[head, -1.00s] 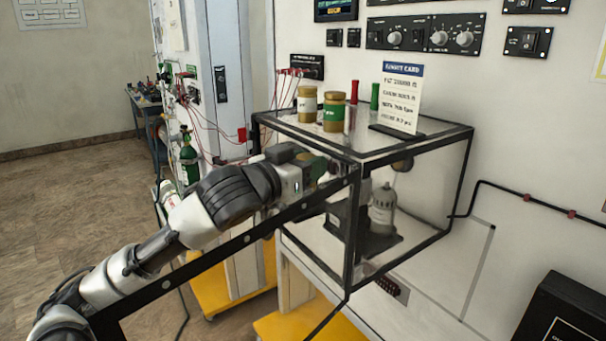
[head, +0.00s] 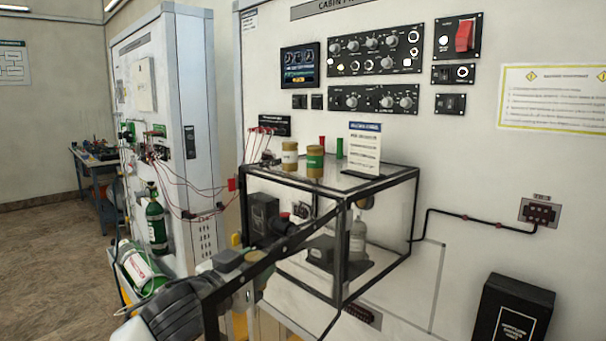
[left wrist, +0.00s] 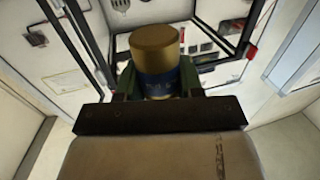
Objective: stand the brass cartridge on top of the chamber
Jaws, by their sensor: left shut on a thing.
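My left gripper (left wrist: 158,80) is shut on a brass cartridge (left wrist: 155,45) with a dark blue band, seen large in the left wrist view. In the head view the left gripper (head: 246,256) is low at the left front of the chamber, partly behind a black frame bar; the held cartridge is hard to make out there. The clear chamber (head: 392,184) has black edges. On its top stand a brass cartridge with a pale band (head: 289,157) and one with a green band (head: 315,161). My right gripper is not in view.
A white card (head: 364,150) and small red and green pieces stand on the chamber top, towards the back. A black slanting frame bar (head: 270,254) juts from the chamber's front left. Red wires and green cylinders (head: 156,222) are at the left.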

